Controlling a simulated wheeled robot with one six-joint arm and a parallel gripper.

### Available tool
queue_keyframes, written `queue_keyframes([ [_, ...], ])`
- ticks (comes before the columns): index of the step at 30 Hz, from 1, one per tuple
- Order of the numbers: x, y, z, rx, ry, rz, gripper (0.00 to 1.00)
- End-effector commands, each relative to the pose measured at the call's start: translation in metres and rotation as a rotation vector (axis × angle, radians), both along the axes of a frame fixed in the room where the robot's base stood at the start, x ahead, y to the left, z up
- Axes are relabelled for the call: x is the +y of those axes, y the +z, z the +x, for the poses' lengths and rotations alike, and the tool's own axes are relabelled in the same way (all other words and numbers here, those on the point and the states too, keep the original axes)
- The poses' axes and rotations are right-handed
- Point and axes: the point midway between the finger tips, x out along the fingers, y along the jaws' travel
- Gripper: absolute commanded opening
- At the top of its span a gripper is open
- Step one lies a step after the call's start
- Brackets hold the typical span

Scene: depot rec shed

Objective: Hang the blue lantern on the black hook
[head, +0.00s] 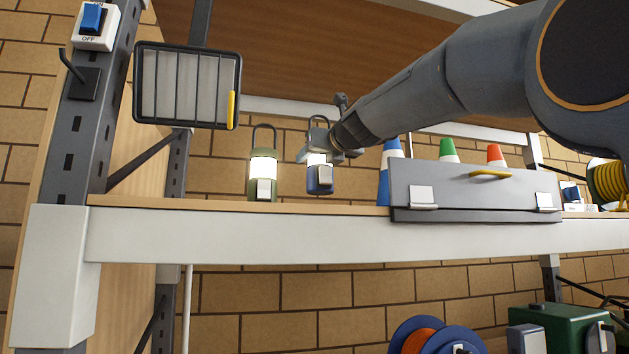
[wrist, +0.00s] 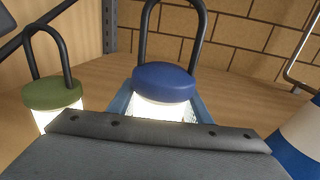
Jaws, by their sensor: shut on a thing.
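The blue lantern (head: 320,181) is upright at the shelf, with a glowing middle, a blue cap and a dark loop handle. My gripper (head: 319,154) is shut on it around its upper part. The black hook (head: 73,68) sticks out from a plate on the grey upright at the far left, below a blue switch, and is empty.
A green lantern (head: 263,178) stands just left of the blue one. A caged lamp (head: 187,86) hangs between the hook and the lanterns. Blue, green and orange cones (head: 495,155) stand behind a grey toolbox (head: 475,190) on the right. The shelf's front beam (head: 250,238) runs below.

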Motion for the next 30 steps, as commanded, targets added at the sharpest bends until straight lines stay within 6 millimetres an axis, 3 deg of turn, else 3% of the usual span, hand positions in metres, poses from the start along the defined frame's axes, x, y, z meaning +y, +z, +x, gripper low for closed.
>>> queue_keyframes([
  [7,0.0,-0.035,0.0,0.0,0.0,0.001,0.0],
  [20,0.0,-0.041,0.0,-0.001,0.0,0.0,0.0],
  [21,0.0,-0.043,0.0,0.002,0.0,0.0,0.46],
  [24,0.0,-0.043,0.0,0.002,0.0,0.0,0.63],
  [30,0.0,-0.042,0.0,0.002,0.0,-0.001,0.63],
])
